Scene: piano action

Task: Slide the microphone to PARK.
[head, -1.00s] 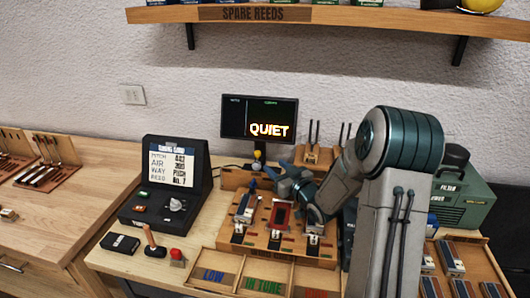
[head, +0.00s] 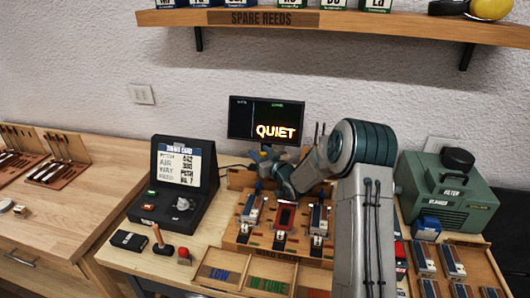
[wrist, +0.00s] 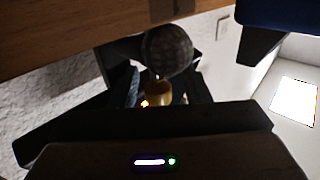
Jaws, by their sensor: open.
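The microphone, with a round dark mesh head (wrist: 168,52) and a brass-coloured body (wrist: 157,93), is close in front of my gripper in the wrist view. My gripper (head: 264,161) is open, behind the reed bench and just below the monitor in the head view. In the wrist view its jaws seem to lie to either side of the brass body; I cannot tell whether they touch it. In the head view the microphone is mostly hidden by my gripper, with a small yellow-orange spot just above. I can make out no PARK mark.
The monitor (head: 264,118) reads QUIET, close behind my gripper. A black console case (head: 168,185) stands to the left, a green filter blower (head: 450,190) to the right. The wooden bench fixture (head: 250,241) holds reeds in front. A SPARE REEDS shelf (head: 400,28) is overhead.

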